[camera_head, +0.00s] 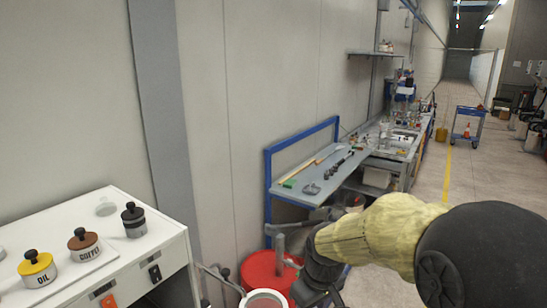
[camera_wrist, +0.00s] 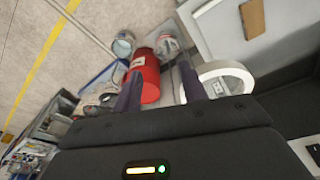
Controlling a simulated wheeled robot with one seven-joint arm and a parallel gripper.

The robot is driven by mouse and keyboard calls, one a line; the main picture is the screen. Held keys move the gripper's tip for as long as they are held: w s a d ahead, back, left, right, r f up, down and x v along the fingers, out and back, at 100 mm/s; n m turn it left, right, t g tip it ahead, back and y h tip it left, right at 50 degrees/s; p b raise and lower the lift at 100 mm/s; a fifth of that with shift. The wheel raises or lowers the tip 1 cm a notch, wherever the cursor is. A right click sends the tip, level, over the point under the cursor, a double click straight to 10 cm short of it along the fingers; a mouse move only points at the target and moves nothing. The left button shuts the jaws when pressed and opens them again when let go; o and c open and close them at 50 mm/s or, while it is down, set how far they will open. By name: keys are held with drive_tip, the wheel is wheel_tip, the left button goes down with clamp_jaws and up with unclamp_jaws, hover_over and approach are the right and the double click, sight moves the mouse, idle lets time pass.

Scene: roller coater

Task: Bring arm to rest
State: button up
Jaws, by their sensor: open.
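My arm, with a yellow cover and black joints, reaches from the lower right of the head view toward the middle. My gripper (camera_wrist: 160,88) shows in the wrist view as two dark fingers standing apart. Nothing is held between them. Behind the fingers, lower down, are a red cylinder (camera_wrist: 145,70) and a white ring-like rim (camera_wrist: 228,78); both appear apart from the gripper. In the head view the end of my arm is near the red drum (camera_head: 262,275), and its fingers are hard to make out.
A white cabinet (camera_head: 150,262) with lidded containers, including a yellow oil one (camera_head: 37,270), stands at the left. A grey, blue-framed workbench (camera_head: 300,190) holding tools stands along the wall. A blue cart (camera_head: 468,125) is farther off. The aisle floor (camera_head: 470,180) at the right is largely clear.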

drive_tip(key=s+d+f+m+t, duration=0.1)
drive_tip(key=s+d+f+m, duration=0.5)
drive_tip(key=s, duration=0.4)
drive_tip(key=shift+d+h+b, duration=0.4)
drive_tip(key=shift+b, duration=0.05)
